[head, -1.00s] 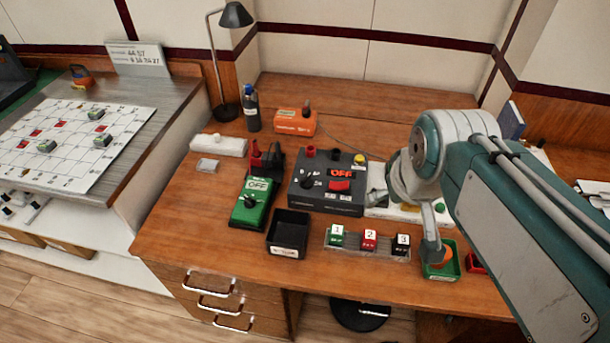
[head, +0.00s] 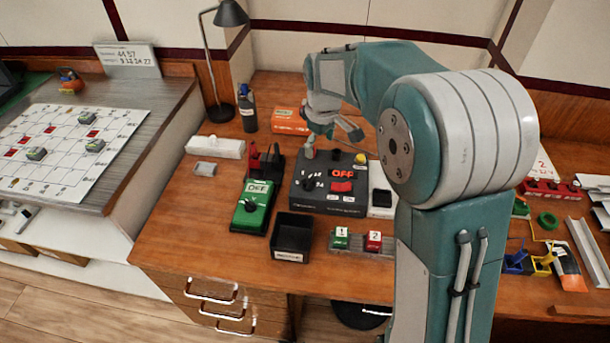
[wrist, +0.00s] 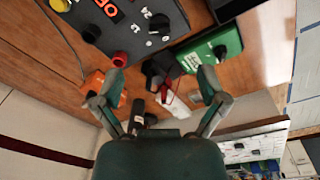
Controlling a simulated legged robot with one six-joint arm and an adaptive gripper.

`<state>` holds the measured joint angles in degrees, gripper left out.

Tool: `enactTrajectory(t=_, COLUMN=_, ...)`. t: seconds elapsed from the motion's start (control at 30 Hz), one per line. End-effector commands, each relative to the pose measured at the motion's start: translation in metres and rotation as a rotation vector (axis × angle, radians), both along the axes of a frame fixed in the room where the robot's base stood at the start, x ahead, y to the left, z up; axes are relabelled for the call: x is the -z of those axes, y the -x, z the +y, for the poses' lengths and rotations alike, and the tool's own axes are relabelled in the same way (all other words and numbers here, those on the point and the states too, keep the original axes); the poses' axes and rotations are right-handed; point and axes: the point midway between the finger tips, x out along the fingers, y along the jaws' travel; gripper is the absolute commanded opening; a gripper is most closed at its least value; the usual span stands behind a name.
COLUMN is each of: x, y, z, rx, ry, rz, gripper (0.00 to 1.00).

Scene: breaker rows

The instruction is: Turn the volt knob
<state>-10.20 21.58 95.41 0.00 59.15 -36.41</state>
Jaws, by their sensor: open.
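The dark power box (head: 325,203) stands mid-desk with a lit red OFF display (head: 342,173) and a red switch. A black knob with number marks around it, likely the volt knob (head: 309,184), sits on the box's left part; it also shows in the wrist view (wrist: 159,24). My gripper (head: 332,145) is open and empty above the box's back edge, behind the knob. In the wrist view my spread fingertips (wrist: 162,74) are apart from the knob, which lies ahead between their lines. The back terminals are partly hidden by my gripper in the head view.
Left of the box is a green meter (head: 252,207) with its own knob, and a red and black item (head: 266,162). A black bin (head: 292,237) and numbered blocks (head: 340,238) stand in front. An orange device (head: 290,121) lies behind. My arm hides the desk's right middle.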

Motion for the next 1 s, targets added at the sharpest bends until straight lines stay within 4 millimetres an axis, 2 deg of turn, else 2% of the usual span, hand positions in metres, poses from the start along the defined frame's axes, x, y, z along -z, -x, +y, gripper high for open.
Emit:
enactTrajectory(t=0.1, x=0.025, y=-0.016, z=0.01, rx=-0.06, ry=0.008, rz=0.034, gripper=0.92)
enactTrajectory(t=0.3, x=0.048, y=-0.03, z=0.02, rx=-0.121, ry=0.015, rz=0.062, gripper=0.92)
enactTrajectory(t=0.47, x=0.056, y=-0.031, z=0.021, rx=-0.13, ry=0.015, rz=0.067, gripper=0.92)
enactTrajectory(t=0.57, x=0.068, y=-0.031, z=0.02, rx=-0.13, ry=0.016, rz=0.069, gripper=0.92)
enactTrajectory(t=0.8, x=0.113, y=-0.03, z=0.021, rx=-0.129, ry=0.017, rz=0.07, gripper=0.92)
enactTrajectory(t=1.0, x=0.144, y=-0.031, z=0.021, rx=-0.129, ry=0.016, rz=0.068, gripper=0.92)
